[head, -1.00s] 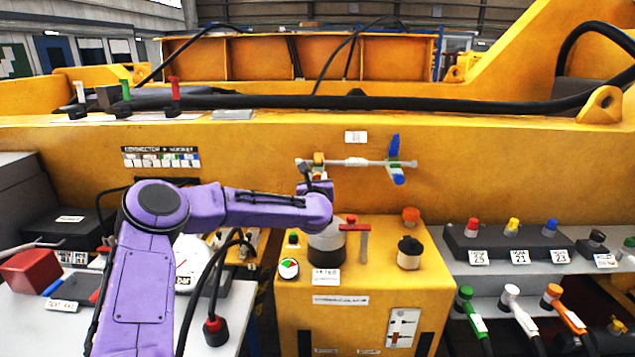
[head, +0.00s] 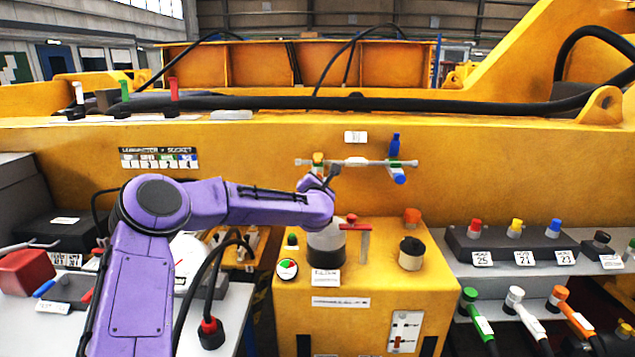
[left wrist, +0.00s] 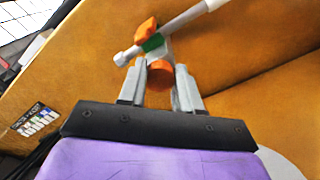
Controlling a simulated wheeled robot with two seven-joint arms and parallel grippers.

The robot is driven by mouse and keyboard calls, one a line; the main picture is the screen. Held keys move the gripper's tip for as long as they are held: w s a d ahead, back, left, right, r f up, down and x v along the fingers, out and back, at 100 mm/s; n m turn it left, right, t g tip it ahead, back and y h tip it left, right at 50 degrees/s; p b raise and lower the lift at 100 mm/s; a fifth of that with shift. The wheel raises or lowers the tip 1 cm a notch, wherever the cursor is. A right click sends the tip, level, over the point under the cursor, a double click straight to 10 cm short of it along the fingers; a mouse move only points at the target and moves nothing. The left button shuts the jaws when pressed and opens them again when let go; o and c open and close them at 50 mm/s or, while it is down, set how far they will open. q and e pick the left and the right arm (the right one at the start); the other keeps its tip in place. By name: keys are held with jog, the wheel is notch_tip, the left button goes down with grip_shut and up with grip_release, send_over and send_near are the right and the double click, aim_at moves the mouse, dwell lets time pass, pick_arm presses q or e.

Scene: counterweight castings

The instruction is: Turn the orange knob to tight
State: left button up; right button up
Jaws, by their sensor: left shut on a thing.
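The orange knob (head: 318,158) sits at the left end of a thin grey bar on the yellow wall. In the left wrist view it is a two-lobed orange handle (left wrist: 146,31) with a green middle. My left gripper (left wrist: 160,88) is shut on its near lobe, with a finger on each side. In the head view the left gripper (head: 331,176) is small and partly hidden by my purple wrist. A blue knob (head: 396,146) with a green middle sits at the bar's right end. No mark for tight can be read. My right gripper is out of view.
Coloured connectors lie on the right shelf (head: 455,277). Black cables hang near my arm.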

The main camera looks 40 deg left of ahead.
pick_arm(q)
jog(key=m+p, duration=0.1)
jog(key=m, duration=0.9)
jog(key=shift+p, duration=0.3)
dwell(0.4)
jog(key=o, duration=1)
jog(key=shift+w+f, duration=0.1)
jog(key=shift+o, duration=0.2)
jog(key=b+v, duration=0.3)
jog(key=v, duration=0.7)
jog(key=shift+d, duration=0.25)
jog(key=shift+m, duration=0.3)
